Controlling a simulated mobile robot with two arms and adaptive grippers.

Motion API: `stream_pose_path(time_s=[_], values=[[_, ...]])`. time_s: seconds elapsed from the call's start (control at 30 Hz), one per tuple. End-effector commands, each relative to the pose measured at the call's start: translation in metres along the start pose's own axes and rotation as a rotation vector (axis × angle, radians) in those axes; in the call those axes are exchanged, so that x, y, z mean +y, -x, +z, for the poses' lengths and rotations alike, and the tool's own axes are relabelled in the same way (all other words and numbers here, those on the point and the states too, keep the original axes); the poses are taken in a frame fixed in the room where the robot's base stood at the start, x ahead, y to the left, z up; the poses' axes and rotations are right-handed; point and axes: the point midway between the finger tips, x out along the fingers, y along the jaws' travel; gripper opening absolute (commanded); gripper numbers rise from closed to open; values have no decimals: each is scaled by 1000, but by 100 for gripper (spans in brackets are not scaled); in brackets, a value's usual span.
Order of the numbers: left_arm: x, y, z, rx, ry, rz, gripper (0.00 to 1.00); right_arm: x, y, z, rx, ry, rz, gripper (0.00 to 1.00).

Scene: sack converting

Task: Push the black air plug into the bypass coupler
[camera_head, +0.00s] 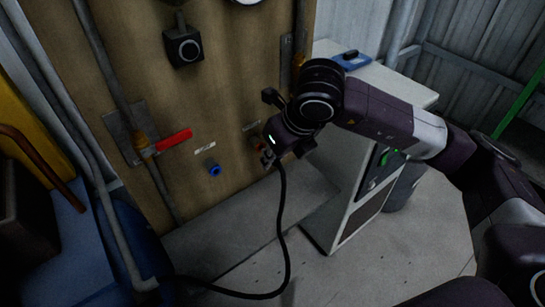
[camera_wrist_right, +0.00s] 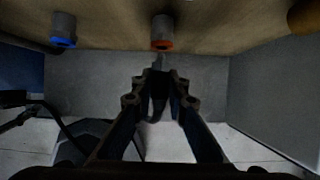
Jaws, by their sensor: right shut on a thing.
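My right gripper (camera_head: 268,157) is at the wooden panel and shut on the black air plug (camera_wrist_right: 158,88), whose black hose (camera_head: 284,225) hangs down and loops over the floor to the left. The tip is at or just short of the ring; contact is unclear. A second coupler with a blue ring (camera_head: 214,170) is to the left, empty. It also shows in the wrist view (camera_wrist_right: 63,41). The coupler labels are unreadable.
The panel (camera_head: 225,80) carries a red-handled valve (camera_head: 174,139) at left and a black box with a round knob (camera_head: 184,47) above. A white cabinet (camera_head: 400,85) stands right of the panel, close to my right arm. Pipes run along the left.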

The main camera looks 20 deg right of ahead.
Motion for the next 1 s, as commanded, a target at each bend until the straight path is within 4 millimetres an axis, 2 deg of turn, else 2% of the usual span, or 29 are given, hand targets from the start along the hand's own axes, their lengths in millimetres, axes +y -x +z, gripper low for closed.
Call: stream_pose_path(time_s=[1.0], values=[[3,-5,-5,41,-1,6,40,0,0,0,-1,0,0,0]])
